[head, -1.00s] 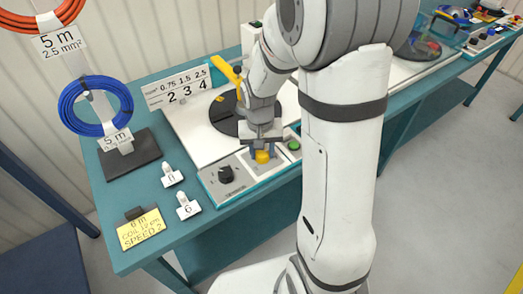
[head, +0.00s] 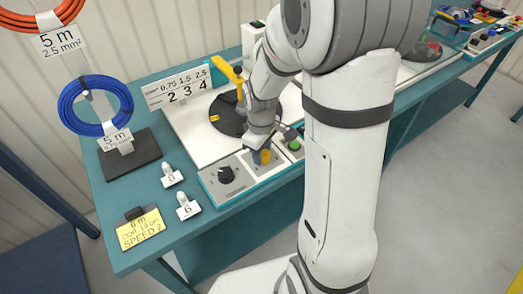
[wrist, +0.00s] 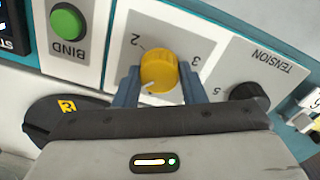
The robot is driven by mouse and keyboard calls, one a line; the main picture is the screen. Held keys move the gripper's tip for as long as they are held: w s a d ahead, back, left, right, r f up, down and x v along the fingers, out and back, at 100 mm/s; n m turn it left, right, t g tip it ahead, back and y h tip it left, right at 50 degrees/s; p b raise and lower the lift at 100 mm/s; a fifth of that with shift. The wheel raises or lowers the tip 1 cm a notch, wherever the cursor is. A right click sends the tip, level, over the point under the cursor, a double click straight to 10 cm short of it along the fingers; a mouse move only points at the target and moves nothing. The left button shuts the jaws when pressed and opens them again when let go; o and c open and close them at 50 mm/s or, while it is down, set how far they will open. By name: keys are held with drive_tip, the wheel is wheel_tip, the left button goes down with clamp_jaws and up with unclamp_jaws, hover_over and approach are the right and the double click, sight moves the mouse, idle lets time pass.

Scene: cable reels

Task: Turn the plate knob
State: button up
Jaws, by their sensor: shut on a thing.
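The yellow knob (wrist: 158,70) sits on a light panel with the numbers 2 and 3 beside it in the wrist view. Its white pointer mark is at the lower left of the knob, near my left finger. My gripper (wrist: 160,86) is shut on the knob, with one blue finger on each side. In the head view the knob (head: 263,157) shows at the front panel of the machine, and my gripper (head: 262,152) reaches down onto it, partly hiding it.
Left of it is a black tension knob (head: 226,175); a green BIND button (wrist: 67,21) is on the other side. A dark round plate (head: 230,116) with a yellow handle (head: 228,70) lies behind. White tags (head: 187,207), a yellow note (head: 143,230) and a blue cable coil (head: 95,104) stand left.

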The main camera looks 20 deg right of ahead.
drive_tip(key=n, duration=0.4)
drive_tip(key=shift+n, duration=1.9)
drive_tip(key=o, duration=1)
drive_tip(key=r, duration=0.8)
drive_tip(key=shift+s, duration=0.2)
drive_tip(key=shift+f, duration=0.1)
